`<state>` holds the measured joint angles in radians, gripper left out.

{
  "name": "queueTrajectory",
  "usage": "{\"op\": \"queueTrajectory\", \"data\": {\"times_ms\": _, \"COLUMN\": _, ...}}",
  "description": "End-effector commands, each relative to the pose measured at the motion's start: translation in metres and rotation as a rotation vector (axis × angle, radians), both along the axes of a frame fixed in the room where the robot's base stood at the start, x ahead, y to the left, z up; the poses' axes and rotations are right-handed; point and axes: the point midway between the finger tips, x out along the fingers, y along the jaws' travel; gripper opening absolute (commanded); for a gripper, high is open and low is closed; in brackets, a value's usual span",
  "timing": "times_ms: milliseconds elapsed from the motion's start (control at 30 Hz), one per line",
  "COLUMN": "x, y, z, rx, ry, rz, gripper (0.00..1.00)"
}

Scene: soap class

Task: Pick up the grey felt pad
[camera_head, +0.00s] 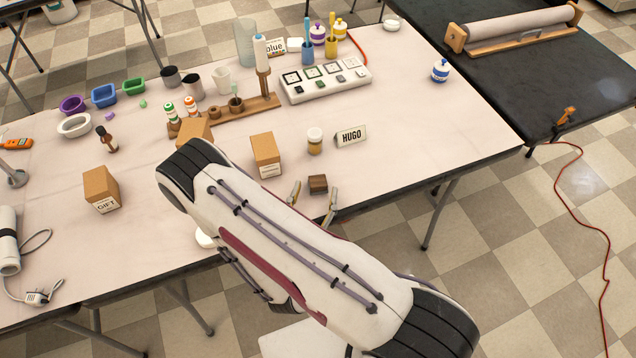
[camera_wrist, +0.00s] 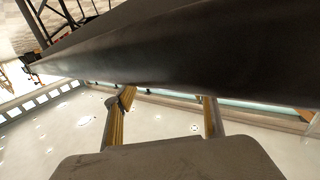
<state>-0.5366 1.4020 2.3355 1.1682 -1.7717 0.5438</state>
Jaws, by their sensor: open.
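I cannot pick out a grey felt pad for certain in either view; my arm hides part of the table. My gripper (camera_head: 314,198) is open, its two pale, gold-toned fingers apart near the table's front edge. A small dark brown block (camera_head: 318,184) appears between or just behind the fingers; I cannot tell whether they touch it. In the wrist view the gripper (camera_wrist: 166,105) shows two separated golden fingers with nothing visibly held. A broad dark shape crosses above them there.
A wooden rack (camera_head: 235,115) with bottles stands behind.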

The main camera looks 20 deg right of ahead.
Motion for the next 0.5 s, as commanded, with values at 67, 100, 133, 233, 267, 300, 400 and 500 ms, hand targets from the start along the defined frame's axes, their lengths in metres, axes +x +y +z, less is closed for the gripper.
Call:
{"op": "queueTrajectory", "data": {"times_ms": 67, "x": 0.004, "y": -0.004, "z": 0.0, "rx": 0.002, "ry": -0.001, "rz": -0.003, "gripper": 0.57}}
{"op": "queueTrajectory", "data": {"times_ms": 100, "x": 0.006, "y": -0.005, "z": 0.0, "rx": 0.001, "ry": 0.0, "rz": -0.003, "gripper": 0.57}}
{"op": "queueTrajectory", "data": {"times_ms": 133, "x": 0.008, "y": -0.006, "z": 0.0, "rx": 0.001, "ry": 0.0, "rz": -0.002, "gripper": 0.57}}
{"op": "queueTrajectory", "data": {"times_ms": 233, "x": 0.011, "y": -0.008, "z": -0.001, "rx": 0.001, "ry": -0.001, "rz": -0.001, "gripper": 0.57}}
{"op": "queueTrajectory", "data": {"times_ms": 267, "x": 0.012, "y": -0.009, "z": -0.001, "rx": 0.0, "ry": -0.001, "rz": -0.001, "gripper": 0.57}}
{"op": "queueTrajectory", "data": {"times_ms": 300, "x": 0.013, "y": -0.009, "z": -0.001, "rx": 0.0, "ry": -0.001, "rz": -0.001, "gripper": 0.57}}
{"op": "queueTrajectory", "data": {"times_ms": 400, "x": 0.015, "y": -0.01, "z": -0.001, "rx": -0.001, "ry": -0.001, "rz": 0.0, "gripper": 0.57}}
{"op": "queueTrajectory", "data": {"times_ms": 500, "x": 0.015, "y": -0.011, "z": -0.001, "rx": -0.001, "ry": -0.001, "rz": 0.0, "gripper": 0.57}}
